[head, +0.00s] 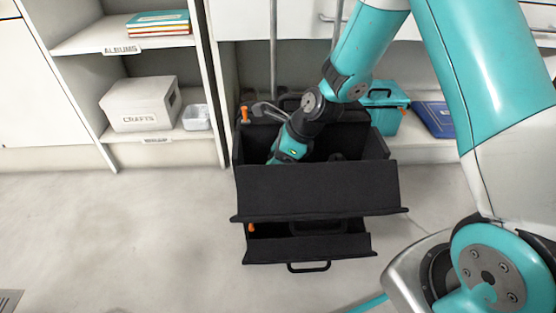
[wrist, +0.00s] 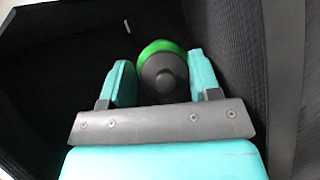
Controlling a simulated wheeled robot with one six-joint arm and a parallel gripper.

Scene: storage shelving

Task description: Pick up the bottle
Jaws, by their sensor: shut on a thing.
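The bottle (wrist: 162,72) shows in the wrist view as a green and dark grey round shape, seen from its end. My gripper (wrist: 161,82) has its two teal fingers on either side of the bottle, shut on it. In the head view the wrist of my arm reaches down into the black open box (head: 318,192), so the fingers and the bottle are hidden there. The dark inside walls of the box surround the gripper in the wrist view. I cannot tell whether the bottle touches the bottom.
A teal case (head: 388,108) and a blue flat item (head: 435,119) lie on the shelf behind the box at right. The floor (head: 120,230) at left is clear.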

